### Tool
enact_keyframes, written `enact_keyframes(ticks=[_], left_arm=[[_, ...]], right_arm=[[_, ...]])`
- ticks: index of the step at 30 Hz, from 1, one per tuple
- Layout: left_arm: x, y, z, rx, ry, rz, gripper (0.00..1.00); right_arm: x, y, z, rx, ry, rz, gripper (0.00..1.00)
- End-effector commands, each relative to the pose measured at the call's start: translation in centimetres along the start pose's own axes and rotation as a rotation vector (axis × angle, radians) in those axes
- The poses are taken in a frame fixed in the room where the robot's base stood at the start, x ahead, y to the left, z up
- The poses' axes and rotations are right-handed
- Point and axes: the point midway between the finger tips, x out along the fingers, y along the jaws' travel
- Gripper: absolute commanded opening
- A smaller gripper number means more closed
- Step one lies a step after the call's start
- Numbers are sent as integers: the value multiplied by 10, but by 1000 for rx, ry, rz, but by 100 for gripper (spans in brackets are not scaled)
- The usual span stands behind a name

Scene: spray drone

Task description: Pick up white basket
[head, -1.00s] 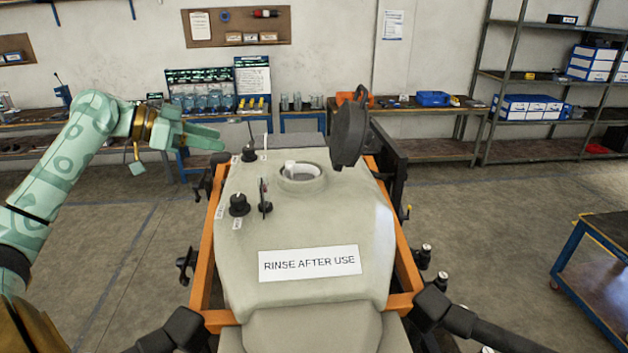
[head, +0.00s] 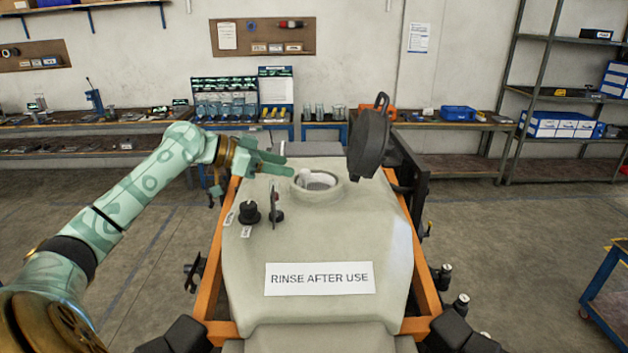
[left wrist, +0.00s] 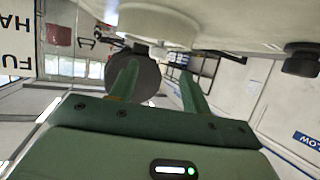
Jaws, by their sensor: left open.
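The white basket (head: 318,182) sits inside the round filler opening on top of the pale tank (head: 320,235); only its upper part and a small upright white tab show. My left gripper (head: 289,165) is open and empty, just left of the opening and above the tank top, its fingers pointing right. In the left wrist view its two green fingers (left wrist: 160,72) are spread apart. The pale filler neck lies at the top of that view with a small white piece below it, perhaps the basket's tab. My right gripper is not in view.
The black lid (head: 368,143) stands open on the right of the opening. A black knob (head: 250,212) and a small lever (head: 276,208) rise from the tank's left side. An orange frame (head: 427,270) surrounds the tank. Workbenches and a shelf (head: 560,90) stand behind.

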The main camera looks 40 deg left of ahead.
Motion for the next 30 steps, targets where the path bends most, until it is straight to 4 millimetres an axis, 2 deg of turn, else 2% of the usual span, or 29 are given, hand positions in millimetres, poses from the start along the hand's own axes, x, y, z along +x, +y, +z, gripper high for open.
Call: enact_keyframes(ticks=[8, 12, 15, 23, 24, 28, 29, 30], left_arm=[[26, 2, -2, -3, 1, 3, 48], [50, 4, -2, -3, 3, 3, 48], [63, 4, 1, -2, 2, 1, 48], [69, 4, 4, 0, -1, 0, 48], [68, 4, 4, 0, -1, 0, 42], [68, 4, 4, 0, -1, 0, 6], [68, 4, 4, 0, -1, 0, 0], [68, 4, 4, 0, -1, 0, 0]], right_arm=[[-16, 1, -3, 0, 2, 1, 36], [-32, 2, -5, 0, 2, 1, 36], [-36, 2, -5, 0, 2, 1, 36], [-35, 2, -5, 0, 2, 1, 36], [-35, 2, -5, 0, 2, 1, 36], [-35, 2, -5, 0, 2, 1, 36], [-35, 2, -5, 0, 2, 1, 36], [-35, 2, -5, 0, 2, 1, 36]])
